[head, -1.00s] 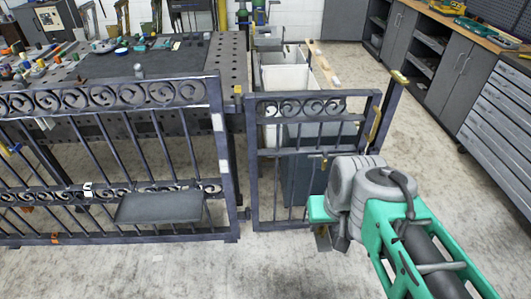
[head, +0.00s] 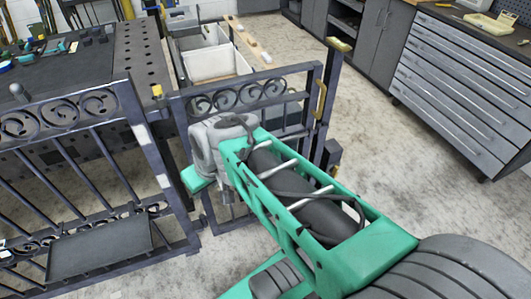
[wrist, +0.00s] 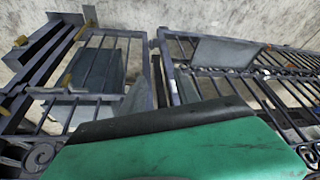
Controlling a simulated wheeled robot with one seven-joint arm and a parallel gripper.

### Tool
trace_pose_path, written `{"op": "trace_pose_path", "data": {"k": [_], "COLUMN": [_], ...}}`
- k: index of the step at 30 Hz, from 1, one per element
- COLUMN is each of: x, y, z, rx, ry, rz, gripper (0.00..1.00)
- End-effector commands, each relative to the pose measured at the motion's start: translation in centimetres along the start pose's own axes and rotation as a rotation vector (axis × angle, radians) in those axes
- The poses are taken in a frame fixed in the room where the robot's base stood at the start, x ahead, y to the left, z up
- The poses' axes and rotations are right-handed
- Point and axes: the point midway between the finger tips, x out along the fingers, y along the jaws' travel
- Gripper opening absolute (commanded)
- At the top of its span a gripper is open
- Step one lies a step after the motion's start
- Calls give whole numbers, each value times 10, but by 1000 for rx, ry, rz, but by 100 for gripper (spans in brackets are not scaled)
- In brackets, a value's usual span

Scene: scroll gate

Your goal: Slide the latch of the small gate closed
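The small gate (head: 250,88), a dark barred frame with scrollwork, stands at the middle of the head view, partly behind my arm. A brass handle-like piece (head: 320,101) is on its right upright, next to a post with a brass cap (head: 340,45). Which brass part is the latch, and how far it has slid, I cannot tell. The wrist view shows the small gate (wrist: 103,42) at left, with a brass piece (wrist: 67,80) on it. My gripper (head: 226,198) hangs in front of the gate's lower left part, its fingers mostly hidden. No grasp is visible.
A fixed fence panel (head: 62,108) with a grey tray (head: 98,248) stands left of the gate. A dark perforated table (head: 135,55) and white bins (head: 215,62) are behind. Grey drawers (head: 455,85) line the right. Floor between gate and drawers is clear.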

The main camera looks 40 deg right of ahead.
Motion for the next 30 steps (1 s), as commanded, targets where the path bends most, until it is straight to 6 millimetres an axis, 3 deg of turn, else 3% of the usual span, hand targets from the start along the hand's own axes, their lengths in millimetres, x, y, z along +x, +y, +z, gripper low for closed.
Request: {"op": "trace_pose_path", "data": {"k": [1, 3, 6, 8, 12, 15, 19, 23, 30], "x": [59, 107, 162, 188, 227, 231, 218, 205, 215], "y": [15, 35, 71, 98, 182, 244, 303, 327, 340], "z": [8, -2, -15, -20, -16, 3, 32, 44, 10], "rx": [-5, -30, -46, -39, 21, 86, 158, 189, 185], "ry": [45, 151, 330, 448, 747, 941, 1109, 1174, 1178], "rz": [-17, -47, -70, -66, 17, 126, 262, 324, 325], "gripper": [38, 38, 38, 38, 38, 38, 38, 38, 38]}}
